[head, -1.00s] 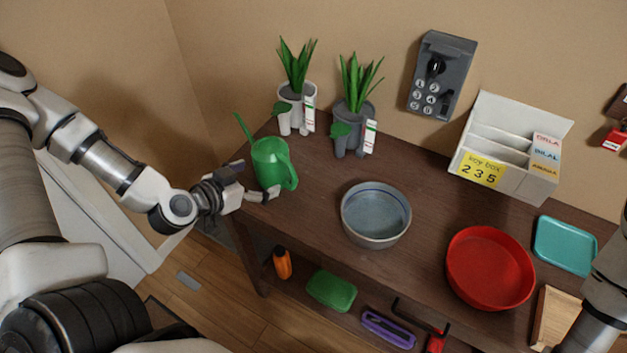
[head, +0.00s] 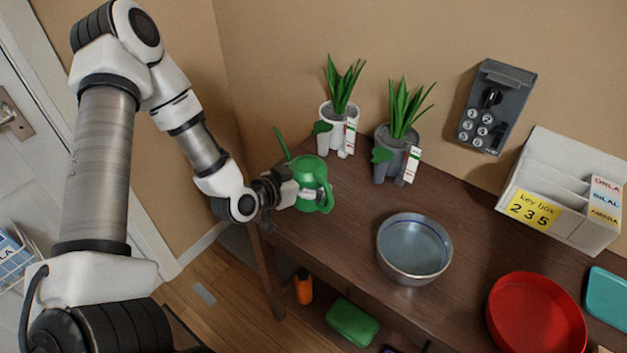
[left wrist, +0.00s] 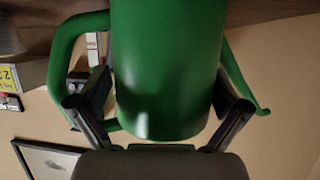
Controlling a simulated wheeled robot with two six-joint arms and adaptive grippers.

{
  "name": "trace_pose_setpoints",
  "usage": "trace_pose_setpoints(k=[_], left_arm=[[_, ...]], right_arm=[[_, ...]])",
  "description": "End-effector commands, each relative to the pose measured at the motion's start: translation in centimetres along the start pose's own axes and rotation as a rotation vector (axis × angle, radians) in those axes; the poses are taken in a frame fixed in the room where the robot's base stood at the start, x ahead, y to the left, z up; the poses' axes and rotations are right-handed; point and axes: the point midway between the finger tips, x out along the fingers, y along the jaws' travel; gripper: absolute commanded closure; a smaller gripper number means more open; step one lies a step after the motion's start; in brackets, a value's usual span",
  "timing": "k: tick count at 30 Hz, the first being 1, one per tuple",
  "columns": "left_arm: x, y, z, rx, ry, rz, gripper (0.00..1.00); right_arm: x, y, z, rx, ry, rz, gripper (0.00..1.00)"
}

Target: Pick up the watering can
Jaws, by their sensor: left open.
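The green watering can (head: 313,178) stands upright at the left end of the brown table, its spout pointing up and to the left. My left gripper (head: 296,193) is at the can's near left side. In the left wrist view the can's body (left wrist: 168,70) fills the middle, between the two open fingers (left wrist: 160,118). The can's handle shows at left and its thin spout at right there. I cannot tell whether the fingers touch the can. My right gripper is not in view.
Two potted plants, one white (head: 338,125) and one grey (head: 395,150), stand behind the can. A metal bowl (head: 414,249) and red tray (head: 535,315) lie to the right. A key box (head: 565,195) stands at the back. An orange bottle (head: 303,286) and green box (head: 352,322) are below.

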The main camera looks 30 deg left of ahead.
Motion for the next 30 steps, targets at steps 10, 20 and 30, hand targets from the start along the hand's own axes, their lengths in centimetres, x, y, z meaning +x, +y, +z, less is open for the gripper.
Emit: trace_pose_setpoints(k=[10,20,30], left_arm=[[0.0,0.0,0.0,0.0,0.0,0.0,0.73],[-0.4,-0.1,-1.1,-0.001,0.003,-0.002,0.73],[-3.5,0.8,-2.6,-0.008,-0.001,0.0,0.73]], right_arm=[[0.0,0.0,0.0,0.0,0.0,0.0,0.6],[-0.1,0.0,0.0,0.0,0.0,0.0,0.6],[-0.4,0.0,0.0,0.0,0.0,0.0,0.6]])
